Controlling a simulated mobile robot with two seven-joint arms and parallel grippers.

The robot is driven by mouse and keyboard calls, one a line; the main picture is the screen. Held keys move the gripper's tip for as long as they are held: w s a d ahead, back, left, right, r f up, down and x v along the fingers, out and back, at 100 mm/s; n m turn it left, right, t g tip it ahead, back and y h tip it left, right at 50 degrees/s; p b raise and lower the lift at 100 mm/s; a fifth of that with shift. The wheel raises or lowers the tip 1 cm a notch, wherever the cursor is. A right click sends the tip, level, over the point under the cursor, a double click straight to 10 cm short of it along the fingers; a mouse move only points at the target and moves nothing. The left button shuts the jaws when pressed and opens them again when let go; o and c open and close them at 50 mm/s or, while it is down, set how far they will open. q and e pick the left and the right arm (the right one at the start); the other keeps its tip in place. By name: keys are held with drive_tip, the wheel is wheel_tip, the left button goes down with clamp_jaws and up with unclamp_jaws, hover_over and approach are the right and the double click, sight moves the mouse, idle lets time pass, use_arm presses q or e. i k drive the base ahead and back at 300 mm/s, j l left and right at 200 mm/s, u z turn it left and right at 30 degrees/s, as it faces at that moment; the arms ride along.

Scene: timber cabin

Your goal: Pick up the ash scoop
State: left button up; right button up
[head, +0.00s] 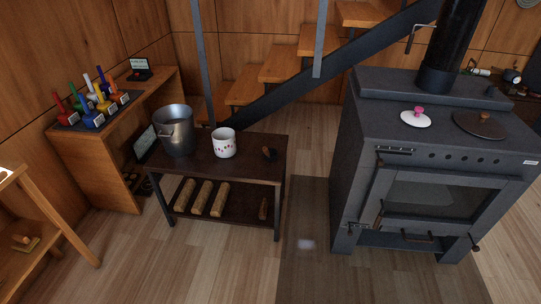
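I cannot clearly make out an ash scoop. A small dark object with a brown part (268,152) lies on the right of the low dark bench's top (255,170); it may be the scoop, but it is too small to tell. Another small brown and dark object (263,208) stands or lies at the right end of the bench's lower shelf, also unclear. A grey metal bucket (175,130) stands upright on the bench's left, with a white patterned pot (224,142) beside it. Neither of my grippers is in the head view.
Several logs (200,196) lie on the lower shelf. A wooden desk (105,150) with coloured tools is at left. The floor before the bench (190,265) is clear.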

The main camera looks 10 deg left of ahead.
sight(269, 154)
drive_tip(key=i+l, duration=0.35)
drive_tip(key=i, duration=0.2)
drive_tip(key=i+l+u, duration=0.1)
drive_tip(key=i+l, duration=0.25)
drive_tip(key=i, duration=0.25)
